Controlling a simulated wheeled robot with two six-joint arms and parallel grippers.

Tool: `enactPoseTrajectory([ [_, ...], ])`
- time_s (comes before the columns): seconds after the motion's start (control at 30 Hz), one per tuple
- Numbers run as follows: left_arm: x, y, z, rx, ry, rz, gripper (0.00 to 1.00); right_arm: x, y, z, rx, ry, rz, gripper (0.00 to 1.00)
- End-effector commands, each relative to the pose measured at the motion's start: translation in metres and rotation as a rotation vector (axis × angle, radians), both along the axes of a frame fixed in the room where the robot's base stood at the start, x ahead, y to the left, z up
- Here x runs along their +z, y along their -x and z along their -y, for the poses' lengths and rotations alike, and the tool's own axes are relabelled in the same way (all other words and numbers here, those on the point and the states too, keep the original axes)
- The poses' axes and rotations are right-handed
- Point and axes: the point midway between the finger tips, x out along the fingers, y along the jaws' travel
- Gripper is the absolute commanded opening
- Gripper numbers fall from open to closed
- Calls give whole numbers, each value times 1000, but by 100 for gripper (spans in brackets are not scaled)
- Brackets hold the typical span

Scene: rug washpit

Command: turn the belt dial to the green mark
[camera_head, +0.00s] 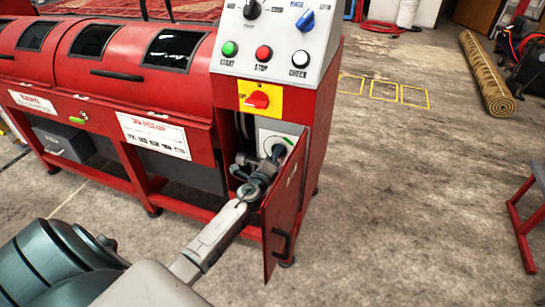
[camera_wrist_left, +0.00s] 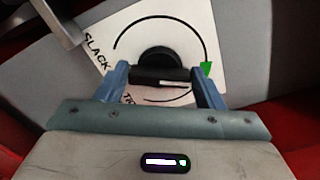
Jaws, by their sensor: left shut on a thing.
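The belt dial (camera_wrist_left: 160,60) is a black round knob with a grip bar, on a white plate (camera_wrist_left: 128,30) marked "SLACK" at the left. A curved black line runs around the dial to the green mark (camera_wrist_left: 206,69) at its right. A short white line shows on the right half of the bar; it lies roughly sideways, below the green mark's level in the picture. My left gripper (camera_wrist_left: 162,82) is shut on the dial, one finger at each end of the bar. In the head view my left gripper (camera_head: 273,158) reaches into the open cabinet, partly hiding the dial. My right gripper is not in view.
A red cabinet door (camera_head: 283,205) stands open just right of my left arm. Above are a red switch (camera_head: 258,99) on a yellow plate and a panel (camera_head: 275,75) with buttons and knobs. A rolled rug (camera_head: 486,75) lies on the open floor at the right.

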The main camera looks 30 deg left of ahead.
Motion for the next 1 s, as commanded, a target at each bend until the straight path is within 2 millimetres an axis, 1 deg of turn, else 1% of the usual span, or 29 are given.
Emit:
enactPoseTrajectory([
  [0.13, -1, 1, 1, -1, -66, -19, 39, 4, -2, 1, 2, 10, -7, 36],
  [0.3, -1, 1, 1, 0, -112, -31, 39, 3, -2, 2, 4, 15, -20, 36],
  [0.83, -2, 1, 1, -1, -133, -36, 39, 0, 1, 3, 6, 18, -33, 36],
  [0.87, -2, 1, 1, -1, -133, -36, 66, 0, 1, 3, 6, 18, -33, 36],
  [0.93, -2, 1, 1, 0, -133, -36, 79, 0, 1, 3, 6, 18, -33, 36],
  [0.97, -1, 1, 1, -1, -134, -35, 84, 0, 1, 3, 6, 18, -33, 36],
  [1.0, -1, 1, 1, -1, -134, -35, 84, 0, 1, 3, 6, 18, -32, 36],
])
